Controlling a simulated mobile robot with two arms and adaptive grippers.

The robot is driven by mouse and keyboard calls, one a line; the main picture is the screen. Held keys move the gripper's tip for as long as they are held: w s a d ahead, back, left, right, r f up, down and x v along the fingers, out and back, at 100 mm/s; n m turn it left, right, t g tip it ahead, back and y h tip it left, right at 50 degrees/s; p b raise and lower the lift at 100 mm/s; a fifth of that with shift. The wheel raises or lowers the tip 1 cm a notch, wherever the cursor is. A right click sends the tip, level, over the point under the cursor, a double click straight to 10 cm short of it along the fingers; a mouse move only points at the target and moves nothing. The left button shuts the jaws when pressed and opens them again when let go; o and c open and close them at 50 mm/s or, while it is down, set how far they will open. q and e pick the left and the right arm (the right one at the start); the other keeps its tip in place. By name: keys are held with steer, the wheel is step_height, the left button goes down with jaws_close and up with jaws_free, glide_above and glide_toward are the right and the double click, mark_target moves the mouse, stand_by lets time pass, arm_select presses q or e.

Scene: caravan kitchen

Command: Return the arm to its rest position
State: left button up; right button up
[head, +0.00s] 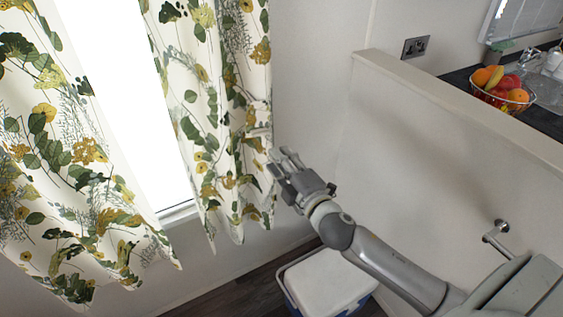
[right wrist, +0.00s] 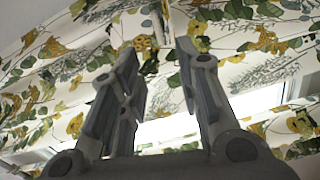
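My right arm (head: 385,262) reaches from the lower right of the head view toward the window. My right gripper (head: 280,160) is at its end, beside the right-hand flowered curtain (head: 222,120). In the right wrist view the two fingers of the gripper (right wrist: 158,75) stand apart with nothing between them, and the curtain (right wrist: 85,45) fills the background. I cannot tell whether a finger touches the cloth. My left gripper is not in view.
A half wall (head: 450,150) stands right of the arm, with a fruit bowl (head: 503,93) on the counter behind it. A white-lidded cool box (head: 325,283) stands on the floor below.

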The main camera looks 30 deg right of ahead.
stand_by(0.5)
steer(key=s+d+f+m+g+h, duration=0.1)
steer(key=s+d+f+m+g, duration=0.15)
steer(key=f, duration=0.95)
steer(key=s+d+f+m+g, duration=0.1)
steer(key=s+f+m+g, duration=0.2)
steer(key=f, duration=1)
steer(key=s+d+f+m+g+h, duration=0.1)
steer(key=s+f+m+g, duration=0.3)
steer(key=f, duration=0.8)
steer(key=s+a+f+m+g, duration=0.1)
steer(key=s+f+g, duration=0.1)
steer(key=s+f, duration=0.75)
steer(key=s+a+f+m+g, duration=0.1)
steer(key=s+a+f+g, duration=0.1)
steer(key=s+f, duration=0.7)
steer(key=s+a+f+m+g, duration=0.1)
steer(key=s+a+f, duration=0.1)
steer(key=s, duration=0.7)
steer(key=s+a+f+m+g+y, duration=0.1)
steer(key=s+a+f+g, duration=0.1)
steer(key=s, duration=0.8)
steer(key=shift+s+a+f, duration=0.2)
steer(key=shift+a+f, duration=0.05)
steer(key=shift+f, duration=0.25)
